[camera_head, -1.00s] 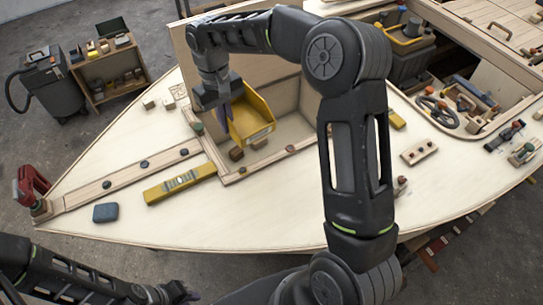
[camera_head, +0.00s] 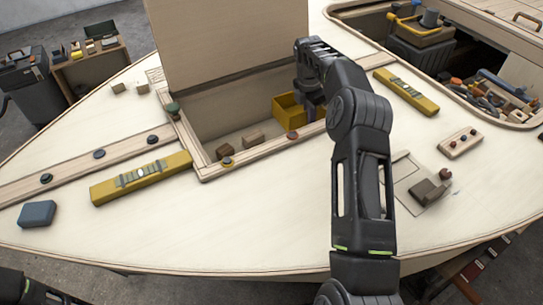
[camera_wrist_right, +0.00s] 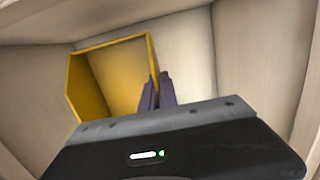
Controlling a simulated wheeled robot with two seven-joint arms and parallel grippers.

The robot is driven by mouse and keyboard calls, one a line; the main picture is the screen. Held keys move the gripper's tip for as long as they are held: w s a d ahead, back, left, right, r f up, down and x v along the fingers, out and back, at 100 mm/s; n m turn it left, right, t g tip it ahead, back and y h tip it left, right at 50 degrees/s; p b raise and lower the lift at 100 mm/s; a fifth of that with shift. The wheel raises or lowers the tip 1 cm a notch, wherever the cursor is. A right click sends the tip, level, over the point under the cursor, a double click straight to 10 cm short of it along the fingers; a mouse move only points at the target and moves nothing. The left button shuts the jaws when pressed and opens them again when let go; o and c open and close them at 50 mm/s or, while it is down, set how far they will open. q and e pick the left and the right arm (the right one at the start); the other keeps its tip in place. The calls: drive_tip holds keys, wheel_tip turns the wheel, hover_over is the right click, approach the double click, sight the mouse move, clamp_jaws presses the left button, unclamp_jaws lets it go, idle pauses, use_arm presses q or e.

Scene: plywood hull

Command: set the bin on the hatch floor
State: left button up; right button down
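The yellow bin (camera_head: 287,108) is inside the open hatch, toward its right end. It also shows in the right wrist view (camera_wrist_right: 118,75), with its open side facing the camera. My right gripper (camera_wrist_right: 157,93) reaches into the hatch, its two dark fingers close together on the bin's right wall. In the head view the hand covers the bin's right side and the fingertips are hidden. The pale hatch floor (camera_head: 237,140) shows left of the bin. I cannot tell whether the bin touches it. My left gripper is out of view; only part of that arm shows at lower left.
The raised hatch lid (camera_head: 225,45) stands behind. Yellow levels (camera_head: 140,178) (camera_head: 406,92) lie on the deck either side.

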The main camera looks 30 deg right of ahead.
drive_tip(key=shift+r, duration=0.15)
drive_tip(key=shift+s+a+r, duration=0.1)
drive_tip(key=shift+r, duration=0.05)
drive_tip(key=shift+f, duration=2.6)
drive_tip(key=shift+f+b, duration=0.5)
drive_tip(key=shift+f, duration=1.95)
drive_tip(key=shift+f, duration=0.1)
drive_tip(key=shift+f, duration=0.15)
drive_tip(key=c, duration=1.6)
unclamp_jaws()
drive_tip(key=shift+c, duration=0.2)
drive_tip(key=shift+r, duration=0.2)
